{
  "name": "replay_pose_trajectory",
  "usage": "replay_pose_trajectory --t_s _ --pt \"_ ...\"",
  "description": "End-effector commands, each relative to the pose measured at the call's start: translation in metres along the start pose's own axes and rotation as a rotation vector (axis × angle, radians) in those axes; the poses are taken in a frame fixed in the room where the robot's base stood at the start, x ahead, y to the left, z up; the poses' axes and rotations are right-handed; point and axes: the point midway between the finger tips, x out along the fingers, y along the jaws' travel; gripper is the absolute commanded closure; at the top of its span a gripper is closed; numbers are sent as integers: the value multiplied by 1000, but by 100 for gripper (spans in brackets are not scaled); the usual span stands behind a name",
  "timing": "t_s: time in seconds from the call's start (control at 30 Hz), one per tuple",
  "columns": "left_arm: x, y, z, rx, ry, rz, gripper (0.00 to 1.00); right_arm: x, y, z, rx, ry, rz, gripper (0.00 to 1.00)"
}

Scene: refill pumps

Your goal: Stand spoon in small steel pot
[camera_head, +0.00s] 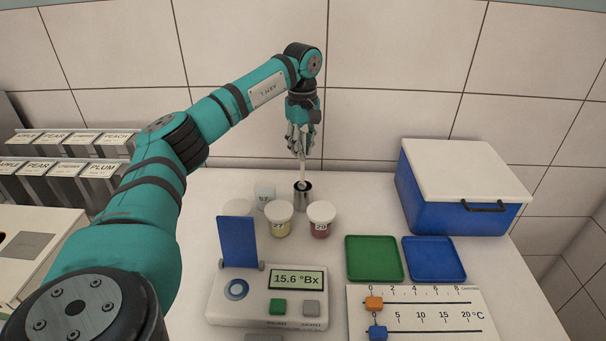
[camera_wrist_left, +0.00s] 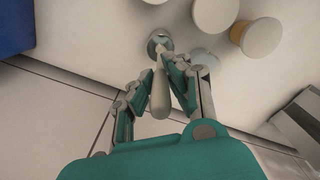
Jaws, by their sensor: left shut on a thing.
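The small steel pot (camera_head: 303,195) stands upright on the white table near the wall, behind the labelled cups. It also shows in the left wrist view (camera_wrist_left: 153,47), just beyond my fingertips. My left gripper (camera_head: 301,150) is above the pot, pointing down, and is shut on the pale spoon (camera_head: 303,174). The spoon hangs nearly upright, and its lower end reaches the pot's mouth. Whether it touches the bottom is hidden. In the left wrist view, the spoon (camera_wrist_left: 161,95) passes between the fingers (camera_wrist_left: 165,75) toward the pot. My right gripper is in neither view.
Lidded cups, one yellow (camera_head: 279,222) and one red (camera_head: 321,222), stand close in front of the pot, with paler ones to the left (camera_head: 264,194). A blue box (camera_head: 455,205) stands right. Green (camera_head: 373,260) and blue (camera_head: 434,261) trays and a meter (camera_head: 265,308) lie nearer.

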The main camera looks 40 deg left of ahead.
Motion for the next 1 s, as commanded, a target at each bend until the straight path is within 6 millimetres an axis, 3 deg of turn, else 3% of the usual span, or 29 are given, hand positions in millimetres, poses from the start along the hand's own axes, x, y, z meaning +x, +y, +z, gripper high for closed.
replay_pose_trajectory --t_s 0.1,0.23,0.37,0.5,0.6,0.87,0.9,1.0 --pt "17 -1 0 -1 0 -2 100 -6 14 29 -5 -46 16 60" --pt "26 -1 0 0 0 -1 100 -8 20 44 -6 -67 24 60" --pt "41 -1 0 0 0 -3 100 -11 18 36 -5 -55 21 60" --pt "59 -1 0 0 0 -1 100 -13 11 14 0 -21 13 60" --pt "61 -1 0 1 0 2 100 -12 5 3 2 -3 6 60" --pt "64 -1 0 1 0 1 100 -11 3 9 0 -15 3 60" --pt "64 -1 0 1 0 1 83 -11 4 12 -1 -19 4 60" --pt "64 -1 0 1 0 1 70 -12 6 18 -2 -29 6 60"
